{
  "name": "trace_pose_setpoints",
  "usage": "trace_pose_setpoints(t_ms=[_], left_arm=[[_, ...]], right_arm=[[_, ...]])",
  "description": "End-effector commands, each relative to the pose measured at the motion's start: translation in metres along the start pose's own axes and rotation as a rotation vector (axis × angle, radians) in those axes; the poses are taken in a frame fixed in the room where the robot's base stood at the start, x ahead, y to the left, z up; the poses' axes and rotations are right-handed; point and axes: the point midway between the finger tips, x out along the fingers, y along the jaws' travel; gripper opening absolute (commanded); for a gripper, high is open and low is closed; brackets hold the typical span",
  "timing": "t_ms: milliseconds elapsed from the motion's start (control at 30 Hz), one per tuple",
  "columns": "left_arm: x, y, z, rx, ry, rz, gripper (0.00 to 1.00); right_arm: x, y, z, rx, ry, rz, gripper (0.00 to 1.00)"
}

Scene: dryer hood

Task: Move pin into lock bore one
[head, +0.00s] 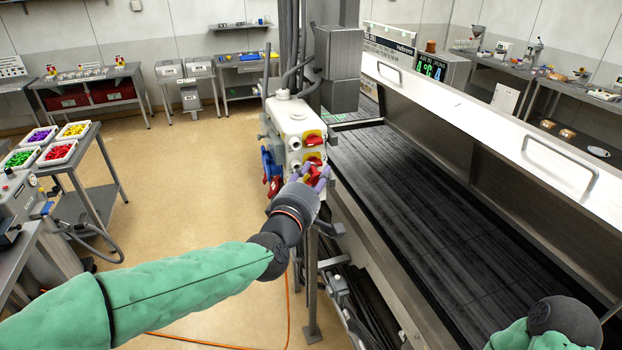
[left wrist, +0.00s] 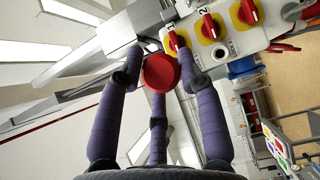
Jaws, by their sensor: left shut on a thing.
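My left gripper (head: 314,178) is at the lower front of a light grey switch box (head: 291,115). In the left wrist view its purple fingers (left wrist: 158,82) close around a round red head (left wrist: 160,72), seemingly the pin; its shaft is hidden behind the head. Rotary switch one (left wrist: 173,42), red on yellow, is just beyond the red head, and I cannot tell if they touch. Switch two (left wrist: 208,27) and switch three (left wrist: 247,10) follow along the box. A round socket (left wrist: 220,53) shows beside switch two. Lock bore one cannot be made out. My right gripper is out of view.
Blue and red connectors (head: 271,170) hang on the box's left side. A grey column (head: 335,65) rises behind it. A dark conveyor (head: 415,190) with a raised metal hood (head: 490,120) is to the right. The floor (head: 200,180) at left is open.

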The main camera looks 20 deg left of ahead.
Motion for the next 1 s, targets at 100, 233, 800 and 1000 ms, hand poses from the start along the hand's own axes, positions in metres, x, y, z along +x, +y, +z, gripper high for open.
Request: trace_pose_setpoints(t_ms=[100, 233, 800, 1000], left_arm=[[0.006, -0.002, -0.005, 0.0, 0.001, 0.0, 0.0], [0.015, -0.002, -0.013, 0.0, 0.002, 0.001, 0.0], [0.038, -0.001, -0.032, 0.0, 0.0, 0.001, 0.0], [0.046, -0.003, -0.037, 0.002, 0.001, -0.001, 0.0]], right_arm=[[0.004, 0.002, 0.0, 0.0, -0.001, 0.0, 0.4], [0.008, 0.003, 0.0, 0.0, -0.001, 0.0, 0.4], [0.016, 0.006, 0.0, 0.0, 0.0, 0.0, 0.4], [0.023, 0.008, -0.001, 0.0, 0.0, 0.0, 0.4]])
